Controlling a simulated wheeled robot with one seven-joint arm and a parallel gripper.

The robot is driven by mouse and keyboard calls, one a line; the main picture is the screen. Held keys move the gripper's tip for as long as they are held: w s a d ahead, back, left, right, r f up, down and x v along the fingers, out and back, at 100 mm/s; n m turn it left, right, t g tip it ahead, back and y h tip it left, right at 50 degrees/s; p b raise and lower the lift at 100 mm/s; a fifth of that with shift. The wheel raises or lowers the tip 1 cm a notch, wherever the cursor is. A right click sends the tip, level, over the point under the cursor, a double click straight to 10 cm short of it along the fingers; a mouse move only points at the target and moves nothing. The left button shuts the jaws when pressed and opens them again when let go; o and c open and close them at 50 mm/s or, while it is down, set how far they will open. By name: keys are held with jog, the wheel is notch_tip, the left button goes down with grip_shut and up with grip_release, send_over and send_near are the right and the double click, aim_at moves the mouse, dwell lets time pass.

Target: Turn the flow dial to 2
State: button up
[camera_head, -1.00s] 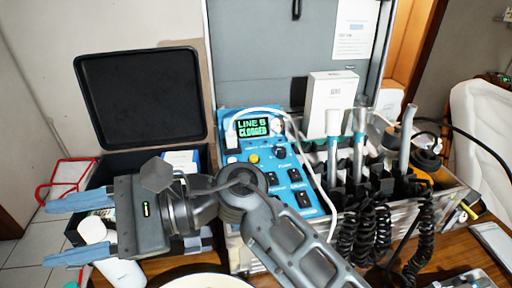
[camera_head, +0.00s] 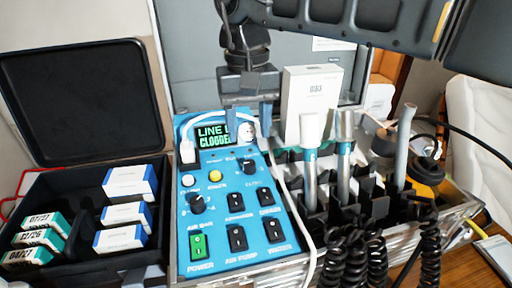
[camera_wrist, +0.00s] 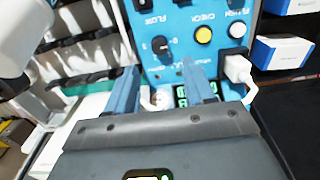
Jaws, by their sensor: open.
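The flow dial (camera_head: 249,166) is a small black knob on the upper right of the blue control panel (camera_head: 217,243). In the wrist view the flow dial (camera_wrist: 161,45) lies just beyond my fingertips, with a FLOW label beside it. Its exact setting is too small to read. My gripper (camera_head: 249,122) hangs over the top of the panel, in front of the screen (camera_head: 211,134), which reads LINE and CLOGGED and is partly covered by a finger.
A second black knob (camera_head: 197,203), a yellow button (camera_head: 215,175) and several rocker switches are on the panel. A white cable loops around the screen beside my fingers. Handpieces (camera_head: 310,165) stand at the right; a black case (camera_head: 85,255) with boxes lies at the left.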

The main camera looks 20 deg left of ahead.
aim_at(249, 162)
notch_tip(249, 162, down, 8)
jog(key=shift+r, duration=0.2)
dwell(0.3)
grip_shut()
dwell(0.3)
